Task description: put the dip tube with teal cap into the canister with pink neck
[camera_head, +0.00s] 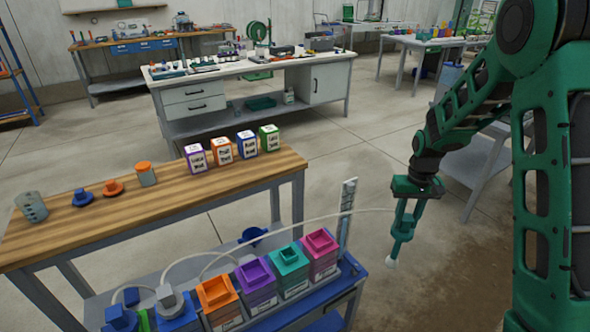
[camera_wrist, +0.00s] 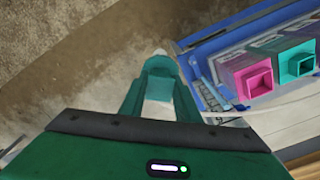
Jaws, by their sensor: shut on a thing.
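My gripper (camera_head: 402,236) hangs in clear space to the right of the skid. In the wrist view its fingers (camera_wrist: 160,78) are closed around a teal part with a pale tip, the dip tube with teal cap (camera_wrist: 160,66). Its pale end (camera_head: 391,261) points down in the head view; the fingers hide much of it. The canister with pink neck (camera_head: 320,243) is the rightmost in the row, its square neck open and empty-looking. It also shows in the wrist view (camera_wrist: 253,78), to the right of my gripper and apart from it.
Beside the pink neck stand canisters with teal (camera_head: 288,258), purple (camera_head: 255,274) and orange (camera_head: 216,293) necks. A wooden bench (camera_head: 110,225) is behind.

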